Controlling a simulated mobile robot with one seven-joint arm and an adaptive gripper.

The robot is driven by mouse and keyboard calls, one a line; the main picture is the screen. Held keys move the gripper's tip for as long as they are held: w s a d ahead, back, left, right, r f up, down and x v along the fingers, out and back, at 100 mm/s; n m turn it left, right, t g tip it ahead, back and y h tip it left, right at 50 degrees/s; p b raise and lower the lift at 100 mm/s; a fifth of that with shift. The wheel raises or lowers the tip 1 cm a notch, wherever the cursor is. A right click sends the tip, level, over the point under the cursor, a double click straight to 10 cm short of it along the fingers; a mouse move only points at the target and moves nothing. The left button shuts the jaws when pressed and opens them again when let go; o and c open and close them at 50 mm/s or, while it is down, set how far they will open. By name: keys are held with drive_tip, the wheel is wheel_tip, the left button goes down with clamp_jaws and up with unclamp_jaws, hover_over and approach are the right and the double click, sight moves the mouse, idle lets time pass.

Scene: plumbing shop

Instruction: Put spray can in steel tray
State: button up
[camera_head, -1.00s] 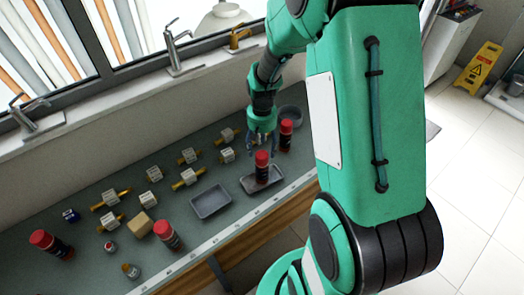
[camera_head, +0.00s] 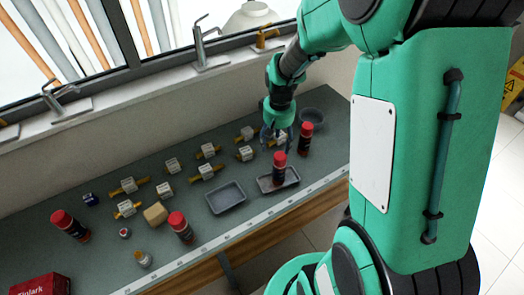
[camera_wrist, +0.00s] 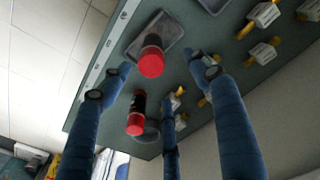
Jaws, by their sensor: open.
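A black spray can with a red cap (camera_head: 279,168) stands upright in a shallow grey metal tray (camera_head: 293,178) near the counter's front edge. In the wrist view the can (camera_wrist: 151,55) and its tray (camera_wrist: 172,25) appear at the upper middle. My gripper (camera_head: 273,138) is open and empty, just behind and above the can; its spread fingers (camera_wrist: 160,68) show in the wrist view, apart from the can. A second grey tray (camera_head: 226,198), empty, lies to the left. Another red-capped can (camera_head: 305,138) stands to the right.
A grey bowl (camera_head: 313,118) sits at the back right. Several brass-and-white valves (camera_head: 206,172) lie behind the trays. More red-capped cans (camera_head: 180,227), a tan block (camera_head: 155,214) and a red box (camera_head: 40,285) are at left. Taps (camera_head: 210,50) stand on the sill.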

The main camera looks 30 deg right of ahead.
drive_tip(key=s+a+r+n+t, duration=0.1)
drive_tip(key=s+a+r, duration=0.2)
drive_tip(key=a+r, duration=0.35)
drive_tip(key=s+a+r+t, duration=0.1)
drive_tip(key=s+a+r, duration=0.2)
drive_tip(key=r, duration=0.6)
drive_tip(key=s+a+r+t, duration=0.1)
drive_tip(key=s+a+r, duration=0.3)
drive_tip(key=s, duration=0.2)
drive_tip(key=s+a+r+n+t, duration=0.1)
drive_tip(key=s+a+r+t, duration=0.1)
drive_tip(key=s+a+r, duration=0.3)
drive_tip(key=shift+s+r, duration=0.3)
drive_tip(key=shift+s, duration=0.75)
drive_tip(key=shift+f, duration=0.15)
wheel_tip(320, 180, down, 8)
drive_tip(key=b, duration=0.8)
drive_tip(key=shift+f+b, duration=0.2)
drive_tip(key=shift+b, duration=0.2)
